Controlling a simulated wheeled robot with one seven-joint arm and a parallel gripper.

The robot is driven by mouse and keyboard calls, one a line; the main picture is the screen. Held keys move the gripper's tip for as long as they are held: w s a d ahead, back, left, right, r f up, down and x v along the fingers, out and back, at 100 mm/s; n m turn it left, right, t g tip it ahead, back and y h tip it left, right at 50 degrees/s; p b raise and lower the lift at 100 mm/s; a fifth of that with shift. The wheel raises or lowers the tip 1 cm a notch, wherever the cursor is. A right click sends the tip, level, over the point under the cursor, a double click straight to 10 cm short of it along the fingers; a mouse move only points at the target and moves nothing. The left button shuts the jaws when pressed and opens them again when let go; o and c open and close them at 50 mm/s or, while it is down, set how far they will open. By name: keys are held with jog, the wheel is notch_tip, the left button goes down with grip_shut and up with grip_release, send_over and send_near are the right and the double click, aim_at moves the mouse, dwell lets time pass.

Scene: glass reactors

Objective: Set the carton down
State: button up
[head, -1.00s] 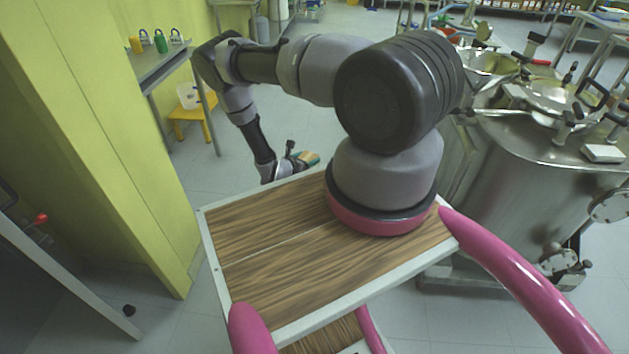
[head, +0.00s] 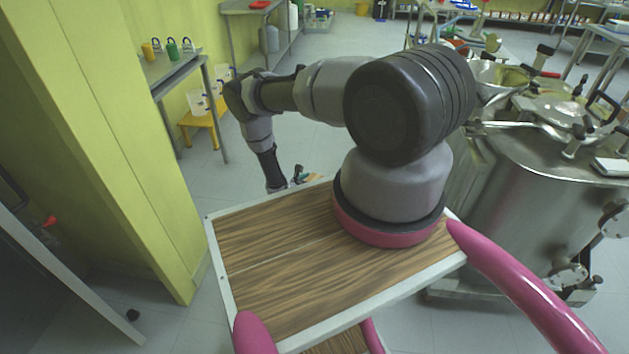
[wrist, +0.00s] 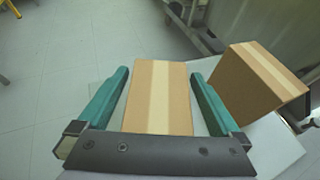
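In the wrist view a tan carton (wrist: 158,100) with a pale tape strip lies between the two teal fingers of my gripper (wrist: 160,78).
A second taped carton (wrist: 258,85) stands close to the right of my gripper. A large steel reactor (head: 540,190) is at the right. A yellow-green wall (head: 110,130), a side table (head: 172,68) and a yellow stool (head: 203,118) are at the left. Grey floor lies between.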

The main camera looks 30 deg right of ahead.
jog(key=shift+r, duration=0.15)
jog(key=shift+a+r, duration=0.15)
jog(key=shift+a, duration=0.15)
jog(key=v, duration=1.1)
jog(key=shift+s, duration=0.25)
jog(key=shift+a+r, duration=0.1)
notch_tip(320, 180, up, 38)
jog(key=w+m+g+y, duration=0.25)
jog(key=m+g, duration=0.45)
jog(key=m, duration=0.8)
jog(key=s+a+r+m+t+y, duration=0.3)
jog(key=s+r+m+y, duration=0.2)
jog(key=s+r, duration=0.7)
jog(key=s+a+r+m+t+y, duration=0.3)
jog(key=s+r+m+y, duration=0.3)
jog(key=s+r, duration=0.6)
notch_tip(320, 180, up, 8)
jog(key=m+t, duration=0.1)
jog(key=m, duration=0.1)
jog(key=shift+a+m, duration=0.3)
